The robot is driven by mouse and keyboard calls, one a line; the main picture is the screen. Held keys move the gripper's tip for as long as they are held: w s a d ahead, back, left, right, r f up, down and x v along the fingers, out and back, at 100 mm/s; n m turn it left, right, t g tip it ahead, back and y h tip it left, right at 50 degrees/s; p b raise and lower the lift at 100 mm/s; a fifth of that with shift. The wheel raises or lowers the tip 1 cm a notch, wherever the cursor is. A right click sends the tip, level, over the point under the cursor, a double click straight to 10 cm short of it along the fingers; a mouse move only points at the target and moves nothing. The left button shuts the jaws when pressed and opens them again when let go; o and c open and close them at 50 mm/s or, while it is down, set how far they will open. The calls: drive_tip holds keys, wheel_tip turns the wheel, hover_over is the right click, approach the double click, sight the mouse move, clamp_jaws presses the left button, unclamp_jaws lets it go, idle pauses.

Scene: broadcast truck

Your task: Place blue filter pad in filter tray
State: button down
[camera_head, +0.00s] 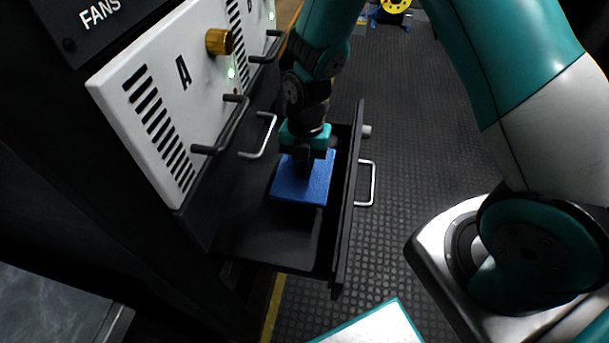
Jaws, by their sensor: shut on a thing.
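The blue filter pad (302,185) is a flat blue block in the middle of the view. My gripper (308,165) points down from above and is shut on the pad near its far edge; the fingertips are partly hidden by the wrist. The filter tray (265,246) is a dark open drawer pulled out below panel A. The pad is inside the tray's outline, close to the drawer's front wall. I cannot tell whether the pad touches the tray floor.
The white panel A (165,110) with a brass knob (219,41) and dark handles (222,127) stands left of the tray. The drawer front (349,215) has a metal handle (366,184). A yellow reel (396,5) stands far back.

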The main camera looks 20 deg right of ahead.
sight(304, 177)
drive_tip(key=shift+f, duration=2.45)
drive_tip(key=shift+f, duration=0.15)
drive_tip(key=c, duration=1.1)
unclamp_jaws()
